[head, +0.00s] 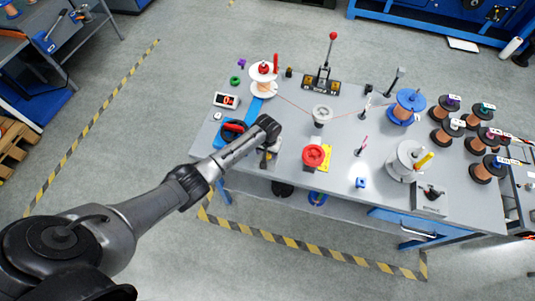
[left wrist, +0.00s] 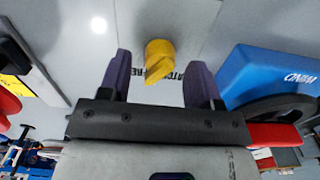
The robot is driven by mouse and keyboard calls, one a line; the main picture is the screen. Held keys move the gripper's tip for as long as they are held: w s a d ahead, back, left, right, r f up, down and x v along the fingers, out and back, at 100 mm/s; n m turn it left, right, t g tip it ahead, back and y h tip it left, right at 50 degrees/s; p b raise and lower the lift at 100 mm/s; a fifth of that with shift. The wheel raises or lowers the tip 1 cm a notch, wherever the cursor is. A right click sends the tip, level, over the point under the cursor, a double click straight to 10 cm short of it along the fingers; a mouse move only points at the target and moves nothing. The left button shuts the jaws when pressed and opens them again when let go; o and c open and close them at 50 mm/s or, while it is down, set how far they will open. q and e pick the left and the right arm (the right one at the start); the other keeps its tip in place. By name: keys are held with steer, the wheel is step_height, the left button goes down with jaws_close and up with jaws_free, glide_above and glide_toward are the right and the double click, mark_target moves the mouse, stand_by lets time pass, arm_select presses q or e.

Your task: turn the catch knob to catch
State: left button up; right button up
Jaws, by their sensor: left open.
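The catch knob (left wrist: 159,58) is yellow and sits on a grey panel in the left wrist view. Dark lettering shows just below it, partly covered; I cannot read all of it. My left gripper (left wrist: 158,70) is open, with one dark finger on each side of the knob and a gap to each; I cannot tell its height above the panel. In the head view my left gripper (head: 268,158) points down at the table's front left part, and the arm hides the knob there. My right gripper does not show.
A blue box marked WIND (left wrist: 275,72) with a red handle stands close to the right of the gripper. On the table (head: 345,170) are a red knob (head: 313,156) on a yellow plate, a grey pulley (head: 322,114), a red-topped lever (head: 332,38) and several spools. A thin red line crosses the table.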

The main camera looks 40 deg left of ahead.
arm_select(q)
steer(key=shift+f, duration=0.55)
steer(key=c, duration=0.9)
steer(key=n+p, duration=0.2)
steer(key=shift+d+r+n+p, duration=0.1)
steer(key=shift+r+n+p, duration=0.2)
steer(key=shift+p, duration=0.1)
steer(key=shift+c, duration=0.2)
steer(key=n+p, duration=0.2)
steer(key=n, duration=0.1)
steer(key=shift+f+n, duration=0.15)
steer(key=shift+n, duration=0.15)
steer(key=n+p, duration=0.1)
steer(key=n, duration=0.3)
steer(key=shift+p, duration=0.4)
steer(key=shift+f+n+p, duration=0.15)
steer(key=shift+n+p, duration=0.15)
steer(key=shift+n, duration=1.5)
